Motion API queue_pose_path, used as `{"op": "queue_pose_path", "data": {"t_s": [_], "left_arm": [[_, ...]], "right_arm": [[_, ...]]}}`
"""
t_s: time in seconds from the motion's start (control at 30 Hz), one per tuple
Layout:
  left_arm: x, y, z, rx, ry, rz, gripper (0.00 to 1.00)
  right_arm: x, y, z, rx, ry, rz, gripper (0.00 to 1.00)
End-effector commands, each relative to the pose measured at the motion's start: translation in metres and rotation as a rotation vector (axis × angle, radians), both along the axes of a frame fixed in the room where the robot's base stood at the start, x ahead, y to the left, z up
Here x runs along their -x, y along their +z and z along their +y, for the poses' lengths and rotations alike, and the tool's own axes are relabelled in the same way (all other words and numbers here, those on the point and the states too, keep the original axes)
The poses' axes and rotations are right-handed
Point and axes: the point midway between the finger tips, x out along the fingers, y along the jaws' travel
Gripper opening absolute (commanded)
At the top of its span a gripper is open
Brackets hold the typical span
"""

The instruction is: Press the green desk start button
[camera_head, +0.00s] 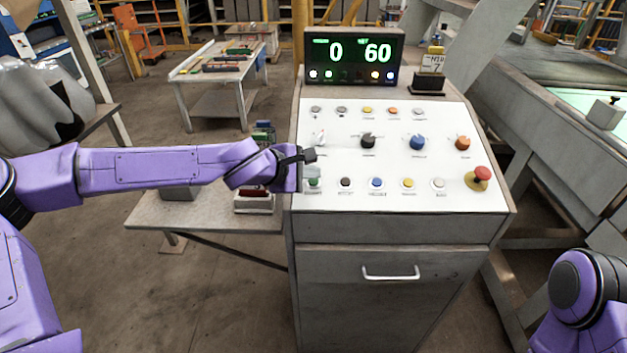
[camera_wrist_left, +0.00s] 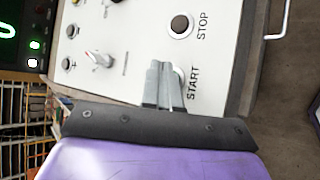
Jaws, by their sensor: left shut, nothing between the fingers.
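The green start button (camera_head: 313,183) is at the left end of the lower button row on the white panel (camera_head: 470,110). My left gripper (camera_head: 312,173) is over it, with its shut, empty fingers partly covering it. In the left wrist view the shut fingers (camera_wrist_left: 162,68) reach the spot beside the START label (camera_wrist_left: 193,83). They hide the button there, apart from a bit of its pale ring. I cannot tell whether the fingertips touch it. My right gripper is outside the view.
A dark stop button (camera_head: 346,183) sits just right of the start button, with blue, yellow and white buttons (camera_head: 438,183) further right. Knobs (camera_head: 417,142) stand above. A red emergency button (camera_head: 482,174) is at the right. A display (camera_head: 352,58) reads 0 and 60.

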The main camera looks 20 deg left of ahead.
Motion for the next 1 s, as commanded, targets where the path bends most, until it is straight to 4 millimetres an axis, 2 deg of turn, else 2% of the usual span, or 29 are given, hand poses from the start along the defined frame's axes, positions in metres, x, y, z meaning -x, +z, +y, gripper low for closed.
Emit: {"op": "queue_pose_path", "data": {"t_s": [1.0], "left_arm": [[-0.003, -0.010, 0.001, 0.000, 0.000, 0.000, 0.00]], "right_arm": [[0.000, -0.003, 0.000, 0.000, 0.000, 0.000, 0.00]]}}
